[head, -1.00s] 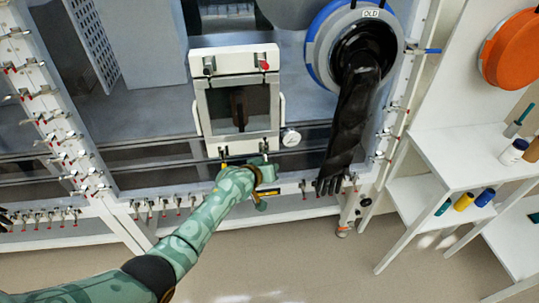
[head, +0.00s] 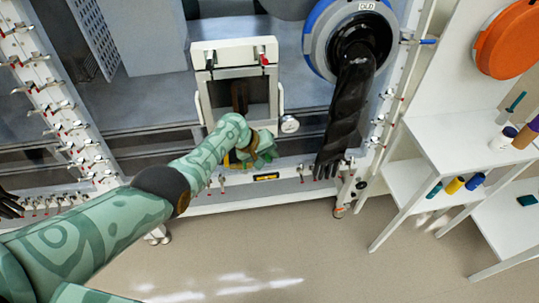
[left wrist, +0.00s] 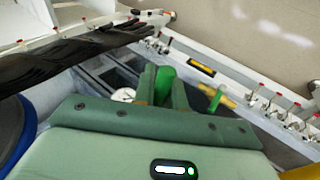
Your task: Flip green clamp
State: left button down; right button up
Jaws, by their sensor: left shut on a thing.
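My left gripper (head: 262,152) is at the lower edge of the small airlock door on the glovebox front. In the left wrist view its two fingers (left wrist: 163,80) are closed around a bright green piece (left wrist: 164,92), which looks like the green clamp's handle. The rest of that clamp is hidden by the fingers. Beside them in the left wrist view is a yellow bar (left wrist: 228,101) with another bright green part on it. My right gripper is in neither view.
The airlock door (head: 239,98) has a red-tipped clamp at its top and a round gauge (head: 289,124) to its right. A black glove (head: 345,115) hangs from the port to the right. White shelves (head: 470,140) with bottles stand farther right. The floor below is clear.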

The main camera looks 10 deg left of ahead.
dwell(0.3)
pick_arm(q)
jog(key=c, duration=1.4)
grip_release()
jog(key=shift+c, duration=0.2)
jog(key=p+v, duration=1.3)
jog(key=v, duration=0.3)
jog(key=shift+a, duration=0.15)
